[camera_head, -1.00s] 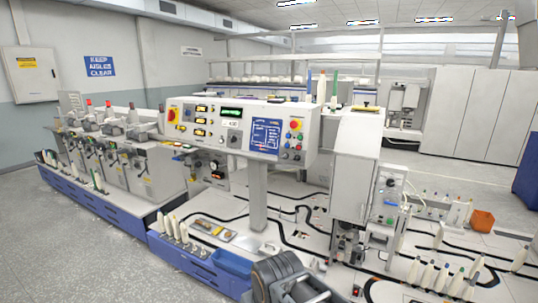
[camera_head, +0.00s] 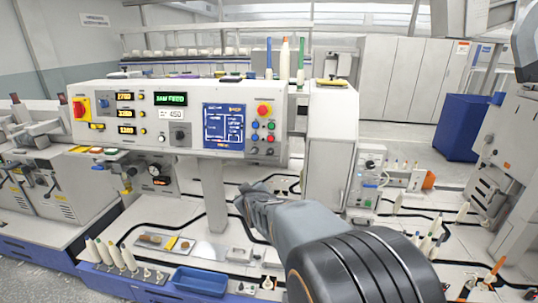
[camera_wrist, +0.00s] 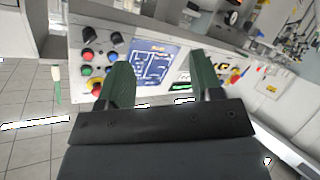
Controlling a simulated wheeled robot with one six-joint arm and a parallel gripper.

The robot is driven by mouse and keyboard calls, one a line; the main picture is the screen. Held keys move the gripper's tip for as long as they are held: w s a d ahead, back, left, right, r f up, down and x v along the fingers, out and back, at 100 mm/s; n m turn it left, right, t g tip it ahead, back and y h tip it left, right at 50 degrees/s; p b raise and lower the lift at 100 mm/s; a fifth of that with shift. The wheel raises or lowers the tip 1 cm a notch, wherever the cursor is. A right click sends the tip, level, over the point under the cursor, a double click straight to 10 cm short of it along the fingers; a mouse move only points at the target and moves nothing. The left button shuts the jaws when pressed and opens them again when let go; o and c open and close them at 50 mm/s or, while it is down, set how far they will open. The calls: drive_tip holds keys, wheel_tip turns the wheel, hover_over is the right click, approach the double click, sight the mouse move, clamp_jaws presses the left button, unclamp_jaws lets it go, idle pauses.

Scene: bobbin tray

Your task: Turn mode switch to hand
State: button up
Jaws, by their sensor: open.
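The white control panel (camera_head: 190,118) stands on a post in the head view. A black rotary knob (camera_head: 180,136) sits below the green display, and two smaller dark knobs sit under the coloured buttons at the panel's right. I cannot read which one is the mode switch. In the wrist view the panel (camera_wrist: 185,62) appears upside down, with the two dark knobs (camera_wrist: 101,36) at upper left. My gripper (camera_wrist: 162,76) is open and empty, its green fingers apart from the panel and facing its blue screen. In the head view my arm shows below the panel, but the fingers cannot be made out.
A red emergency button (camera_head: 264,110) sits at the panel's right, and a red-yellow main switch (camera_head: 80,108) at its left. Upright bobbins (camera_head: 285,58) stand behind the panel. A blue tray (camera_head: 200,281) and a metal tray lie on the worktop below.

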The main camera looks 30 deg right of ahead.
sight(270, 153)
drive_tip(key=w+d+r+t+h, duration=0.25)
drive_tip(key=d+h, duration=0.25)
drive_tip(key=d, duration=0.6)
drive_tip(key=p+x, duration=0.4)
drive_tip(key=x, duration=0.9)
drive_tip(key=shift+w+r+n, duration=0.2)
drive_tip(key=shift+w+n, duration=0.1)
drive_tip(key=shift+w, duration=0.1)
drive_tip(key=shift+t, duration=0.25)
drive_tip(key=c, duration=0.9)
